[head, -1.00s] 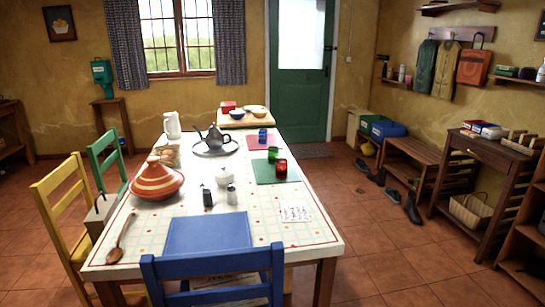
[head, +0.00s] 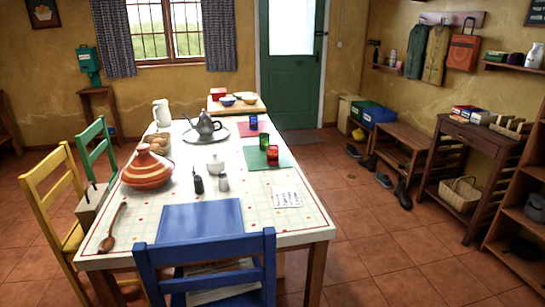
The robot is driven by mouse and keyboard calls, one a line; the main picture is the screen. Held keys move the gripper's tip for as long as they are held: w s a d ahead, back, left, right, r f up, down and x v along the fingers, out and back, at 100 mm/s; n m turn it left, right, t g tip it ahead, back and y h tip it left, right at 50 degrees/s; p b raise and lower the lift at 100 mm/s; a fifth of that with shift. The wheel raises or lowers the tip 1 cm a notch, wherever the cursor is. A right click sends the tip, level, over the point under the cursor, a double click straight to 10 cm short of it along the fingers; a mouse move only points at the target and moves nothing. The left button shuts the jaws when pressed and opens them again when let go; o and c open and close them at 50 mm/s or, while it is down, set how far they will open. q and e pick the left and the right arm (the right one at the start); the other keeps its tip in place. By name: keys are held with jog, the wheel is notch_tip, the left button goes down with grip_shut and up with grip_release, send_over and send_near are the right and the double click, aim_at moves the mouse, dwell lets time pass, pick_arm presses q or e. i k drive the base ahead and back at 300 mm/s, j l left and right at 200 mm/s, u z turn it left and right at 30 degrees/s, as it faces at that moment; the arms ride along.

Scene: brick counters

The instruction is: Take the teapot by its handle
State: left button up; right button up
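The dark grey teapot (head: 203,125) stands upright on a round silver tray (head: 189,137) toward the far end of the long dining table (head: 299,222). Its spout and arched handle show, but at this size I cannot make out the handle's details. Neither of my grippers shows in the head view.
On the table are a striped tagine (head: 147,168), white pitcher (head: 162,113), small white pot (head: 215,163), red cup (head: 272,155) and green cup (head: 264,143). Blue (head: 207,262), yellow (head: 50,205) and green (head: 97,153) chairs stand around it. Floor right of the table is open; shoes (head: 383,180) lie by the bench.

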aim_at(206, 127)
jog(key=i+l+z, duration=0.25)
jog(key=l+z, duration=0.15)
jog(key=i+l+z, duration=0.65)
jog(key=l+z, duration=0.15)
jog(key=i+l+z, duration=0.15)
jog(key=i+z, duration=0.25)
jog(key=i+l+u, duration=0.15)
jog(key=i, duration=0.4)
jog(key=i+u, duration=0.15)
jog(key=i, duration=0.35)
jog(key=i+u, duration=0.4)
jog(key=i+l+u, duration=0.15)
jog(key=i+u, duration=0.65)
jog(key=i+l+u, duration=0.1)
jog(key=i+u, duration=0.25)
jog(key=i, duration=0.3)
jog(key=i+u, duration=0.4)
jog(key=i+l+u, duration=0.25)
jog(key=i+u, duration=0.2)
